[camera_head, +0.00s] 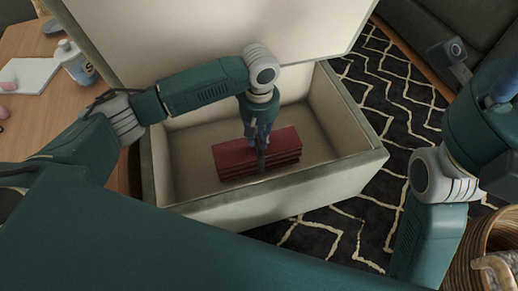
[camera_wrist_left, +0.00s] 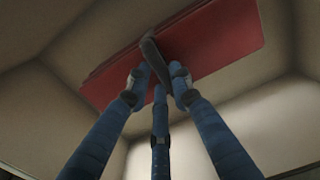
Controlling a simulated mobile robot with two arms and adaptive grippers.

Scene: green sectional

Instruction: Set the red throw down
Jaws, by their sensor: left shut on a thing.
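The red throw (camera_head: 231,158) is a folded stack of dark red layers, seen inside an open storage box with pale inner walls (camera_head: 190,156). My left gripper (camera_head: 260,152) reaches down into the box and is shut on the throw near its middle. In the left wrist view the throw (camera_wrist_left: 228,42) lies across the fingers (camera_wrist_left: 158,75), with the box's inner walls around it. I cannot tell whether the throw touches the box floor. My right arm shows at the right, but its gripper fingers cannot be made out.
The box's raised lid (camera_head: 220,40) stands behind my left arm. A wooden table (camera_head: 30,110) with a white bottle (camera_head: 76,64) is at the left. A patterned rug (camera_head: 385,90) lies right of the box. A woven basket (camera_head: 490,240) stands at the lower right, and a dark sofa (camera_head: 430,30) at the back right.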

